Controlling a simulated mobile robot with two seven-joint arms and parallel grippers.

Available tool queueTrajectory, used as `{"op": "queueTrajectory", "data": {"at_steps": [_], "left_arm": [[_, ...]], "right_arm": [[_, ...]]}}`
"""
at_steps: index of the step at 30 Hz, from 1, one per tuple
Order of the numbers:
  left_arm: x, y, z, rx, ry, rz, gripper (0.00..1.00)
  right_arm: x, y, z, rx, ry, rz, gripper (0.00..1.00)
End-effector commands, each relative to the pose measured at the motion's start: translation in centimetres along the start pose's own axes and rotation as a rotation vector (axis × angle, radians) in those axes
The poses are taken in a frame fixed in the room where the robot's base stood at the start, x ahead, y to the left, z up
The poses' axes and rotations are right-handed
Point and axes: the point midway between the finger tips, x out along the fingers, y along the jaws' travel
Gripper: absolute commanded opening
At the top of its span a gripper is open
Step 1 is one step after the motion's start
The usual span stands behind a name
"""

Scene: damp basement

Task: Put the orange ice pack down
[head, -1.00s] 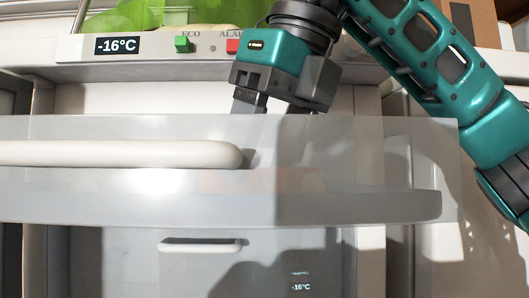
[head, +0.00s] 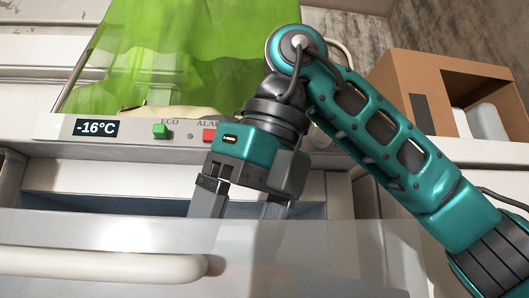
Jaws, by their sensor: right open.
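My right gripper (head: 238,212) is open. Its two dark fingers point down at the open top of a freezer drawer, behind the drawer's translucent front (head: 330,255). The fingertips are partly behind the upper edge of that front. No orange ice pack can be made out now; the drawer's inside is mostly hidden by the front and the gripper. I see nothing between the fingers. My left gripper is not in view.
The freezer's panel shows a -16°C display (head: 96,128), a green button (head: 160,131) and a red button (head: 210,134). A white handle (head: 100,265) crosses the drawer front. Translucent green material (head: 185,55) stands on top. A cardboard box (head: 400,75) holds white containers at right.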

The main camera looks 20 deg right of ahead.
Motion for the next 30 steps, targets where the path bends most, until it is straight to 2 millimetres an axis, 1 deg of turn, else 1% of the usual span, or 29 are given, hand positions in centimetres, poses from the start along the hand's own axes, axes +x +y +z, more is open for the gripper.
{"op": "queueTrajectory", "data": {"at_steps": [12,19,25,30], "left_arm": [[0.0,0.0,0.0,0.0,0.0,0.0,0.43],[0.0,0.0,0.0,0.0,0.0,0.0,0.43],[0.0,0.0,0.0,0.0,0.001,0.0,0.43],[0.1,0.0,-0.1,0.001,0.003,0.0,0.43]], "right_arm": [[-6.2,0.1,0.0,0.002,-0.005,-0.003,0.87],[-9.3,0.0,-0.1,0.003,-0.007,-0.003,0.87],[-10.6,0.1,0.0,0.001,0.001,-0.002,0.87],[-11.2,0.1,0.0,-0.001,-0.001,0.0,0.87]]}}
